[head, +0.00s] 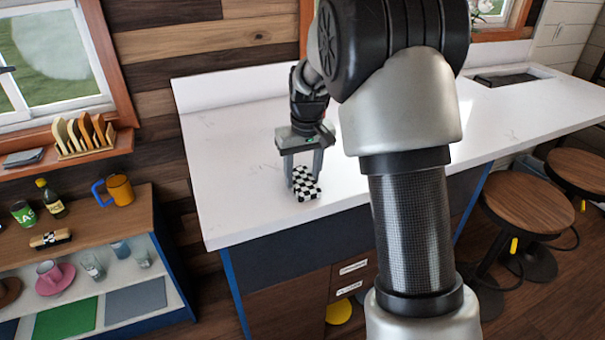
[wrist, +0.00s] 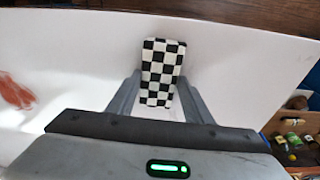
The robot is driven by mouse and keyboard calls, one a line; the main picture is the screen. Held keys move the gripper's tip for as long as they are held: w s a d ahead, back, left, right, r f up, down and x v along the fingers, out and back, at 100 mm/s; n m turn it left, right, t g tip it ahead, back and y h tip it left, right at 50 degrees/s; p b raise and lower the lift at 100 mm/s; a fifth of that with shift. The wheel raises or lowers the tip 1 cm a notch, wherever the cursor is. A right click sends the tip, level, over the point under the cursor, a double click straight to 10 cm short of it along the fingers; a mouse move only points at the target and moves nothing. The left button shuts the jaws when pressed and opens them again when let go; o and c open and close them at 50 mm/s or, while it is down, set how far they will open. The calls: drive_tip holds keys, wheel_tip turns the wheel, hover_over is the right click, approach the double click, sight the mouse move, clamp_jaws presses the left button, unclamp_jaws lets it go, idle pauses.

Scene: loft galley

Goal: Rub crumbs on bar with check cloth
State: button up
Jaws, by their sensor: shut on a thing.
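The check cloth (head: 306,187) is a folded black-and-white checkered pad on the white bar top (head: 235,205), near its front edge at the left part. It also shows in the wrist view (wrist: 163,62), between the two fingers and reaching out past their tips. My gripper (head: 303,173) points down and is shut on the cloth, with a finger on each side. A reddish-brown patch (wrist: 15,93) lies on the bar at the left edge of the wrist view; I cannot tell whether it is the crumbs. In the head view my arm hides the middle of the bar.
Round wooden stools (head: 528,203) stand at the bar's right front. A sink (head: 508,77) is set in the bar's far right. A low shelf (head: 140,215) at the left holds bottles, an orange mug (head: 119,189) and glasses. The bar left of the cloth is clear.

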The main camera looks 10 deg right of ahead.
wheel_tip(320, 180, up, 2)
drive_tip(key=shift+r+p, duration=0.2)
drive_tip(key=shift+p, duration=0.1)
drive_tip(key=shift+w+r, duration=0.15)
drive_tip(key=shift+r, duration=0.15)
drive_tip(key=shift+r+p, duration=2.05)
drive_tip(key=shift+r, duration=0.55)
